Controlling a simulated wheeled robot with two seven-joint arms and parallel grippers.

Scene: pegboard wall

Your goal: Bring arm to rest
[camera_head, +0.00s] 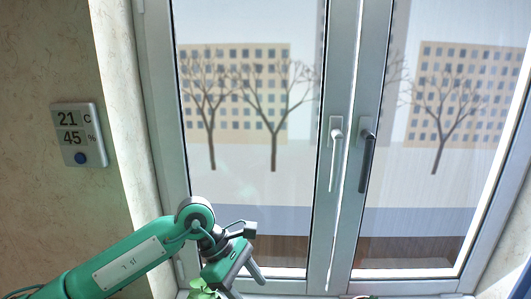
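My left arm comes in from the lower left, green with dark joints. Its gripper (249,286) is low in front of the window's lower left part, pointing down and to the right. Its two grey fingers stand apart with nothing seen between them; the nearer fingertip reaches the picture's bottom edge. My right gripper is not in view.
A two-leaf window fills the middle and right, with a white handle (335,155) and a dark handle (367,155). A thermostat display (77,134) hangs on the left wall. Light green leaf-like shapes (200,290) show beside the gripper.

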